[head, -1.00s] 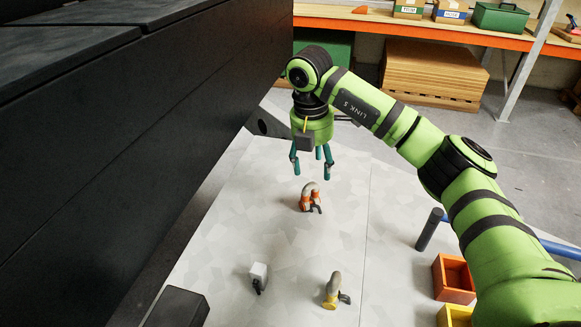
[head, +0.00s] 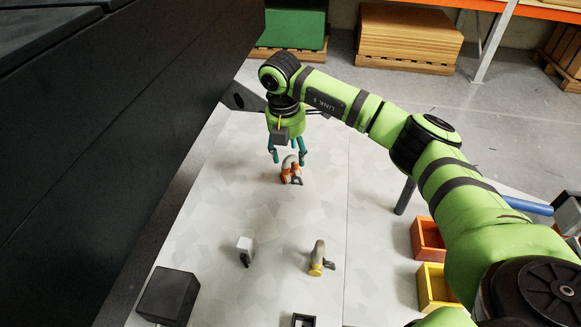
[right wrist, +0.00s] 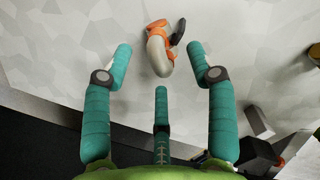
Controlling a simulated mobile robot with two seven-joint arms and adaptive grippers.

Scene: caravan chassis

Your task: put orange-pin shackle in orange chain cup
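The orange-pin shackle (head: 291,170), a grey bow with orange ends, stands on the pale floor panel. It also shows in the right wrist view (right wrist: 158,52). My right gripper (head: 287,158) is open and empty just above and behind it. In the right wrist view its teal fingers (right wrist: 160,62) are spread, with the shackle's bow between the two outer fingertips. They do not appear to touch it. The orange cup (head: 427,240) is a square open box at the right, beside my right arm. My left gripper is not in view.
A yellow-pin shackle (head: 318,258) and a white-ended shackle (head: 245,250) stand nearer on the panel. A yellow box (head: 436,287) is next to the orange one. A black block (head: 172,296) lies lower left. A dark wall (head: 120,130) bounds the left.

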